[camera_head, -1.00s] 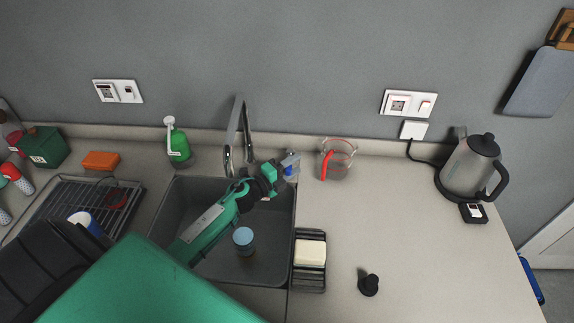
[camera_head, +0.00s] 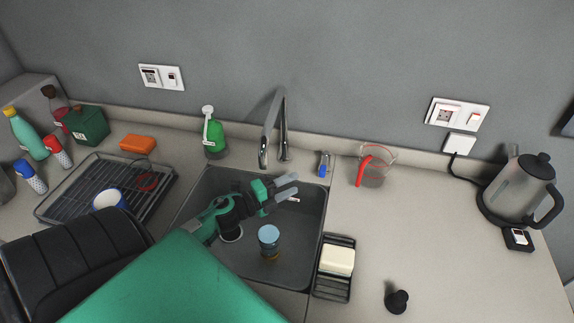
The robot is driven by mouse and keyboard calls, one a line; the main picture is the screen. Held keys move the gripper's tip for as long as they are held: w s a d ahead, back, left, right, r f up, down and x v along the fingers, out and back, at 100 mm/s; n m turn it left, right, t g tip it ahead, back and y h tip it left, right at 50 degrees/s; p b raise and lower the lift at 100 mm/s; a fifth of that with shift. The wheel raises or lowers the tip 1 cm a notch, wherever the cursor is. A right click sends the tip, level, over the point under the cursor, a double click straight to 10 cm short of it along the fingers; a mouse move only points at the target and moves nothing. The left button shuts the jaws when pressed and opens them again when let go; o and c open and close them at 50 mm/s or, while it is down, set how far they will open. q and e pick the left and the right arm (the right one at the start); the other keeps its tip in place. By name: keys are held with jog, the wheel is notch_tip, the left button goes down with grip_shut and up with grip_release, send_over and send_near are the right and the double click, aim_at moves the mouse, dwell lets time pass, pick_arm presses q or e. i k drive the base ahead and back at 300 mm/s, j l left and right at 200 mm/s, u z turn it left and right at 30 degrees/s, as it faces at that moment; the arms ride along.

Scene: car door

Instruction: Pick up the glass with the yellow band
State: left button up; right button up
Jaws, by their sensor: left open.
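My left gripper (camera_head: 287,187) is above the right part of the sink, with its two grey fingers apart and nothing between them. A small blue-topped cup or glass (camera_head: 268,237) stands in the sink, below and left of the fingers, with a brownish lower part. A clear jug with a red handle (camera_head: 374,175) stands on the counter right of the sink. I cannot make out a clear yellow band on any glass. My right gripper is out of view.
The faucet (camera_head: 283,125) rises behind the sink (camera_head: 205,180). A green soap bottle (camera_head: 215,135) stands behind it. A soap rack (camera_head: 333,285) borders the sink's right side. A kettle (camera_head: 518,190) stands at the right. The counter between the jug and black knob (camera_head: 397,301) is clear.

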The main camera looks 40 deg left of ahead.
aim_at(268, 236)
jog(key=k, duration=1.5)
